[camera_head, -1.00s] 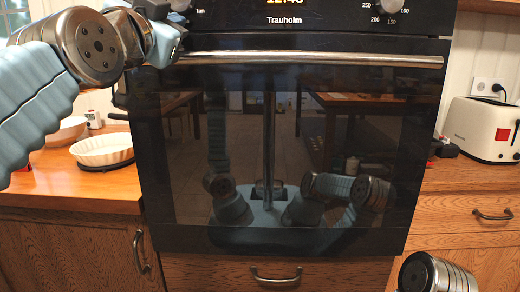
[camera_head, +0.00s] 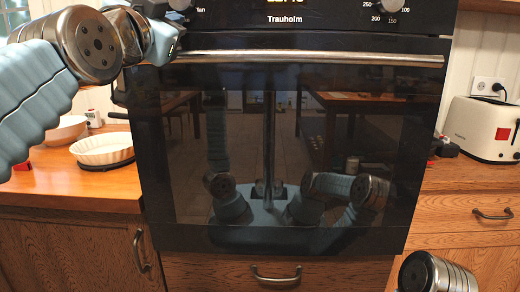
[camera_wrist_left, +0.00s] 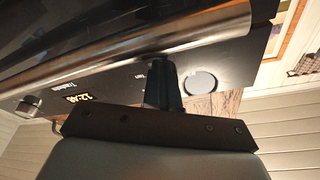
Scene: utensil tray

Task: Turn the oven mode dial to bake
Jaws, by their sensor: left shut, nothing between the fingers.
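The oven (camera_head: 290,150) fills the middle of the head view, with its control panel cut off at the top edge. A silver round dial at the panel's left (camera_head: 180,4) has a small printed label beside it. The same dial shows in the left wrist view (camera_wrist_left: 199,83). My left gripper (camera_wrist_left: 160,64) is shut and empty. Its fingers lie just beside this dial in the wrist view; I cannot tell whether they touch it. In the head view the left gripper (camera_head: 150,12) is at the panel's left end, partly out of frame. My right gripper is out of view.
A second dial (camera_head: 391,5) with temperature numbers is at the panel's right. The oven's long handle (camera_head: 310,58) runs below the panel, close to my left gripper. A white dish (camera_head: 102,149) sits on the left counter and a toaster (camera_head: 482,128) on the right one.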

